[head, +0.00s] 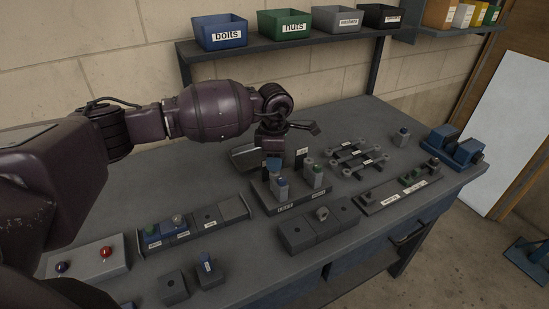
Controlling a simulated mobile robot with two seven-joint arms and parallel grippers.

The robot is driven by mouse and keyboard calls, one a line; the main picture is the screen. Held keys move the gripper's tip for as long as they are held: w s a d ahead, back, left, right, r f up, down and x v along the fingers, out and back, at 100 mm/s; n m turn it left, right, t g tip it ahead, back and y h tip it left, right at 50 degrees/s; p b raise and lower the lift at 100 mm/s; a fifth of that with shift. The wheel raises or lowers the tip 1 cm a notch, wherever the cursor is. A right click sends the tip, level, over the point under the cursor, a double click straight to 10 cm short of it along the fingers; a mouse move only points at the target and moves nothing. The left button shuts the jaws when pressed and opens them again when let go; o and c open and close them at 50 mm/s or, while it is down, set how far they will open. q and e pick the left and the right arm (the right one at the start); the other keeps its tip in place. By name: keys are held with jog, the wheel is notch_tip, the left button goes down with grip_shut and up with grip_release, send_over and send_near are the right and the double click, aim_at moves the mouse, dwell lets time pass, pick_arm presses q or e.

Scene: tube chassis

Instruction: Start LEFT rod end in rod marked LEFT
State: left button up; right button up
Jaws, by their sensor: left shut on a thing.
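My left gripper (272,150) is over the back left of a dark stand (286,207) on the bench. It is shut on a small part with blue on it (273,164). The part looks like a rod end, but the hand hides much of it and I cannot read a mark on it. Upright grey posts stand in the stand, one with a blue top (282,186) and one with green (318,173). A dark upright piece with a white label (301,153) is behind them; the label is too small to read. I cannot tell whether the held part touches a post. My right gripper is not in view.
A tray with blue fixtures (176,233) is at left. Bins (220,32) sit on a shelf behind.

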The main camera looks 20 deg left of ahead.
pick_arm(q)
jog(key=o, duration=1)
jog(key=shift+o, duration=0.2)
notch_tip(320, 180, up, 11)
